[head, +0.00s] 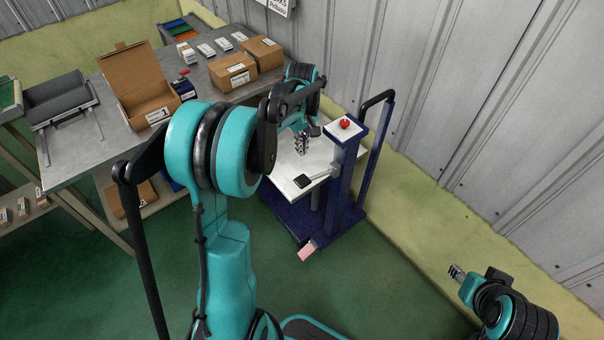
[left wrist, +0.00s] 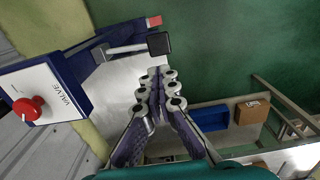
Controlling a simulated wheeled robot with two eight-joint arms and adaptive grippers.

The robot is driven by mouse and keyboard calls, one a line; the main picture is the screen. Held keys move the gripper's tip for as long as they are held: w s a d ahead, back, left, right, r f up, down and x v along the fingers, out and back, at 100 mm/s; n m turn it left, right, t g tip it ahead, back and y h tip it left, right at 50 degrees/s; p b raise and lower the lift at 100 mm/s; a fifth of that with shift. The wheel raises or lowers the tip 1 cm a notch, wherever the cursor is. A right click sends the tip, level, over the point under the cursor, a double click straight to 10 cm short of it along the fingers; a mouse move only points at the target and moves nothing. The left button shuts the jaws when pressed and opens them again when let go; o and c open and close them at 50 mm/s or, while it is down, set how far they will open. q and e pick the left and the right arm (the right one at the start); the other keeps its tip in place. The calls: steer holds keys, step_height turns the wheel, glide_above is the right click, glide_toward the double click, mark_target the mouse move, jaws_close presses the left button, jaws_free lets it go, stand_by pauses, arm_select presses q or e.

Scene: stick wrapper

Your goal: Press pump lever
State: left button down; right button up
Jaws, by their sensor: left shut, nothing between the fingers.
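A dark blue lift cart (head: 348,175) stands by the wall with a white platform (head: 325,160). A lever with a black square pad (head: 303,181) sticks out from its column over the platform; in the left wrist view the lever pad (left wrist: 159,43) is just beyond my fingertips. I cannot tell which part is the pump lever; a pinkish pedal (head: 307,252) also sits low at the cart's base. My left gripper (head: 301,146) is shut and empty above the platform, apart from the lever pad. My right gripper (head: 455,271) is at lower right, far from the cart; its jaw state is unclear.
A red knob (head: 345,124) tops the column on a plate marked VALVE, clear in the left wrist view (left wrist: 27,109). A black handle (head: 378,97) rises behind it. A grey table (head: 85,160) with cardboard boxes (head: 235,72) stands left. The green floor in front is open.

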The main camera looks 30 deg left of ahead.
mark_target(302, 180)
arm_select(q)
steer(key=shift+f, duration=0.1)
step_height(302, 180, down, 14)
steer(key=b, duration=0.5)
arm_select(e)
step_height(302, 180, down, 5)
steer(key=shift+r, duration=0.1)
